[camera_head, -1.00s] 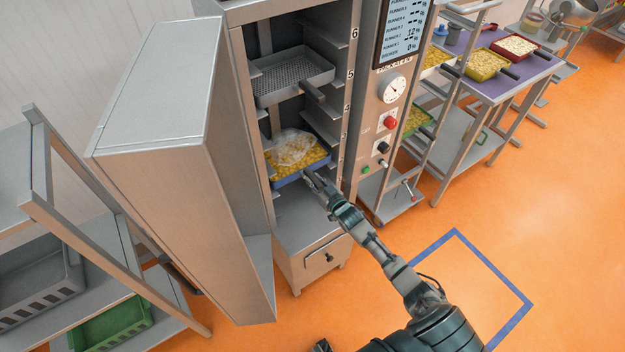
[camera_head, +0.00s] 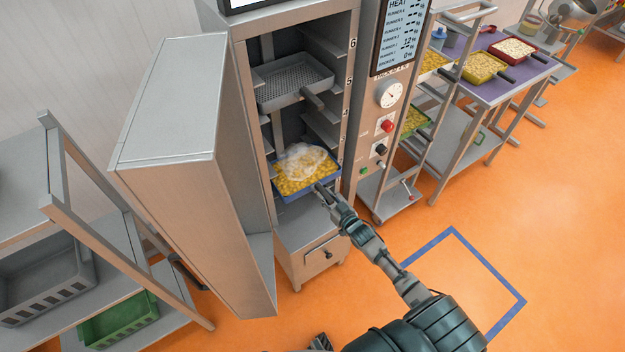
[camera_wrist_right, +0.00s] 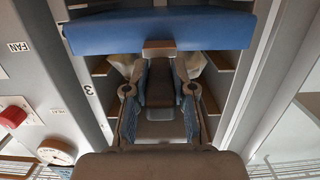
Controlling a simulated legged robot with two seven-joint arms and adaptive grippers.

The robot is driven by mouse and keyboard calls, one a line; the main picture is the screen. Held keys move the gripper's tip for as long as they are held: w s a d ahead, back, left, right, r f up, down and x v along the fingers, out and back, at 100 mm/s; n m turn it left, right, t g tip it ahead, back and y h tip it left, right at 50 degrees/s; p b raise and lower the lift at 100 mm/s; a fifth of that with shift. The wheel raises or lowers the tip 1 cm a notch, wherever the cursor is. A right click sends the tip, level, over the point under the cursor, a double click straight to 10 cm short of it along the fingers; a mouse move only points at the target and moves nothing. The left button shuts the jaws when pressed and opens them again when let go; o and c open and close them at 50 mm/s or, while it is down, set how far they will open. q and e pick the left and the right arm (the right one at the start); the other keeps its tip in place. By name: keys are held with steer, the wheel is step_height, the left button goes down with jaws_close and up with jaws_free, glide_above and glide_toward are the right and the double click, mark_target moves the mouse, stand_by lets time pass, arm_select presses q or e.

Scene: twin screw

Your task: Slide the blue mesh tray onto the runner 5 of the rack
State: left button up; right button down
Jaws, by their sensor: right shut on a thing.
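The blue tray (camera_head: 298,194) sits low in the open rack, filled with yellow pieces under a whitish, hazy patch. Its front sticks out a little past the rack's opening. My right gripper (camera_head: 323,190) is shut on the tray's front handle. In the right wrist view the blue tray wall (camera_wrist_right: 160,32) spans the top, and the right gripper's fingers (camera_wrist_right: 160,95) stand either side of the handle. The rack (camera_head: 313,225) has side runners; labels 6, 5 and 4 show on its right post.
The rack's open door (camera_head: 180,140) stands to the left. A control panel (camera_head: 388,120) with gauge and buttons flanks the right. A shelf with a green crate (camera_head: 120,318) is at lower left. A trolley and table with trays (camera_head: 486,66) stand at right.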

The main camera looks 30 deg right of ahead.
steer(key=s+d+p, duration=0.1)
steer(key=s+p, duration=0.6)
steer(key=s, duration=0.9)
steer(key=shift+s+d+r+p, duration=0.15)
steer(key=shift+s+p, duration=0.15)
steer(key=shift+s, duration=0.05)
